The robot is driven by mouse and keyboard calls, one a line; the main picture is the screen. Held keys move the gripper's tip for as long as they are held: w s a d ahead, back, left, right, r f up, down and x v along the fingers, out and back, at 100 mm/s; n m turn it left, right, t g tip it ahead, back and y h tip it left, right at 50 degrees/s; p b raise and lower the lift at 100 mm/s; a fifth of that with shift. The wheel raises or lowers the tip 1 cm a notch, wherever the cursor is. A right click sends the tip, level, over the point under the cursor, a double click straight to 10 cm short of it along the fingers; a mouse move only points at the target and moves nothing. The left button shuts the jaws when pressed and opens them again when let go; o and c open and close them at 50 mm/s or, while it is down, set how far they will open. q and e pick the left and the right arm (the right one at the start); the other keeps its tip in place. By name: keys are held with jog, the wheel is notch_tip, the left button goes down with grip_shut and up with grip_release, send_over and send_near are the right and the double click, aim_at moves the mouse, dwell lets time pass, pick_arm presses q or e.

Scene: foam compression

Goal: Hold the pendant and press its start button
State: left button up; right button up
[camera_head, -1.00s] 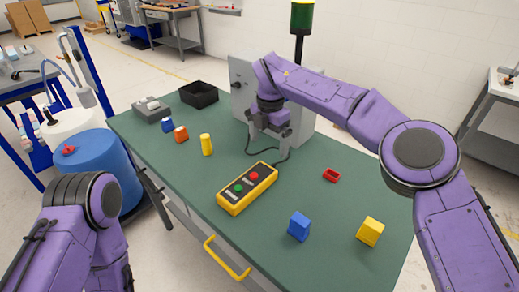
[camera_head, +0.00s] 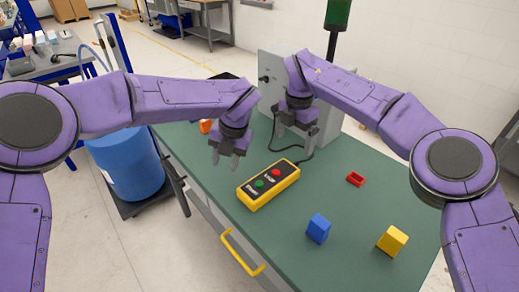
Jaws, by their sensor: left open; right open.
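The yellow pendant (camera_head: 268,186) lies on the green table with a green start button (camera_head: 259,184) and a red button (camera_head: 276,173) on its dark face. A cable runs from its far end to the grey box. My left gripper (camera_head: 225,161) is open and points down, above and to the left of the pendant, apart from it. My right gripper (camera_head: 294,134) is open and empty, beyond the pendant and in front of the grey box. Nothing is between either gripper's fingers that I can see.
An orange block (camera_head: 205,126) is partly behind my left arm. The grey box (camera_head: 330,110) stands at the back.

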aim_at(291, 164)
notch_tip(291, 164, down, 10)
jog(key=shift+a+f, duration=0.1)
jog(key=shift+f, duration=0.15)
pick_arm(q)
jog(key=s+d+r+n+h, duration=0.2)
jog(key=d+r, duration=0.3)
jog(key=d, duration=0.4)
jog(key=shift+r+n+h, duration=0.35)
jog(key=shift+n+h, duration=0.05)
jog(key=shift+n, duration=0.2)
pick_arm(e)
jog(key=shift+c, duration=0.3)
jog(key=c, duration=1)
pick_arm(q)
jog(key=shift+c, duration=0.9)
pick_arm(e)
jog(key=c, duration=0.3)
pick_arm(q)
grip_shut()
